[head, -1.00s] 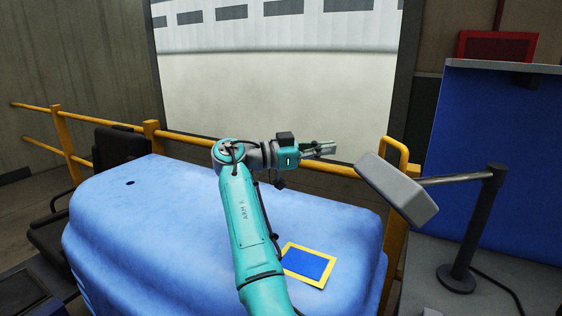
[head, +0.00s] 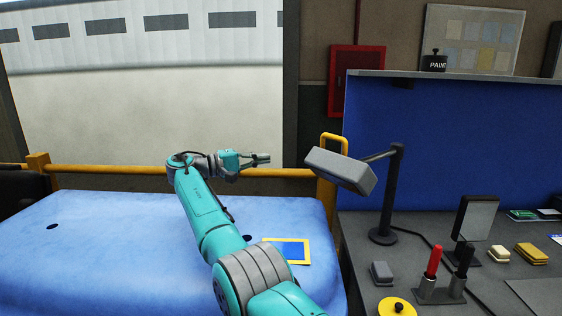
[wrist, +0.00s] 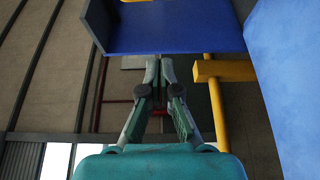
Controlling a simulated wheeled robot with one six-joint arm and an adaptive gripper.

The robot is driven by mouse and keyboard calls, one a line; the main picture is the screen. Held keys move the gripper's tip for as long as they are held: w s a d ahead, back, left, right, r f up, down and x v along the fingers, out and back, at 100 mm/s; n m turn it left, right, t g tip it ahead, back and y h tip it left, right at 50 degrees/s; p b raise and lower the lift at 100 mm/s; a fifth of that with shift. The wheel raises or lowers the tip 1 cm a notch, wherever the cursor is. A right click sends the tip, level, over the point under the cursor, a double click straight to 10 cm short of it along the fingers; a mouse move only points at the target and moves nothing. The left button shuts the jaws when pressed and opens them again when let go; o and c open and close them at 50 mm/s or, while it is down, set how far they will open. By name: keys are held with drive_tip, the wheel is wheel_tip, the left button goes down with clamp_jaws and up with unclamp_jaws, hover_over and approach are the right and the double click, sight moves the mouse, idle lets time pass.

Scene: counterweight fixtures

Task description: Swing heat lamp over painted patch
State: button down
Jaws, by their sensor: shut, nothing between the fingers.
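The heat lamp has a grey box-shaped head (head: 341,169) on a dark stand (head: 389,195) with a round base on the grey bench. The head sticks out to the left on a short arm, beside the yellow rail. The painted patch (head: 290,251), blue inside a yellow border, lies on the blue covered surface (head: 110,240), below and left of the lamp head. My gripper (head: 268,159) is left of the lamp head, apart from it, shut and empty. In the wrist view my gripper's fingers (wrist: 158,65) meet at their tips.
A yellow rail (head: 265,172) runs behind the blue surface, with an upright loop (head: 332,170) near the lamp head. The bench (head: 355,225) holds a red-handled tool (head: 433,262), a yellow disc (head: 397,307), a small grey block (head: 381,273) and a dark upright panel (head: 474,218).

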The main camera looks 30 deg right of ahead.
drive_tip(key=s+d, duration=0.5)
drive_tip(key=d, duration=0.4)
drive_tip(key=shift+s+d, duration=0.25)
drive_tip(key=shift+d, duration=0.1)
idle(0.4)
